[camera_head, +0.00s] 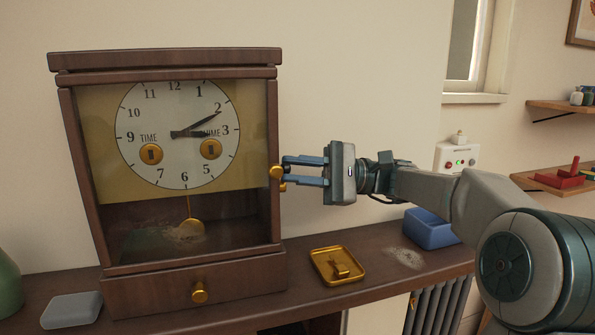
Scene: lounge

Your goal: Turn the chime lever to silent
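A dark wooden mantel clock (182,262) stands at the left, with a white dial (175,105) behind glass. A round brass knob (276,172) sits at the right edge of its front. A smaller brass piece (283,187) shows just below and behind it at the case side; I cannot tell for sure which of them is the chime lever, or how it is set. My gripper (285,170) points left at this spot, its two blue fingers apart, one above the other. The fingertips are close to the brass parts; contact is unclear.
A brass tray (318,252) with a small brass object (340,270) lies on the shelf right of the clock. A blue bin (432,224) stands farther right. A grey box (72,308) and a green vase (8,285) are at the left.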

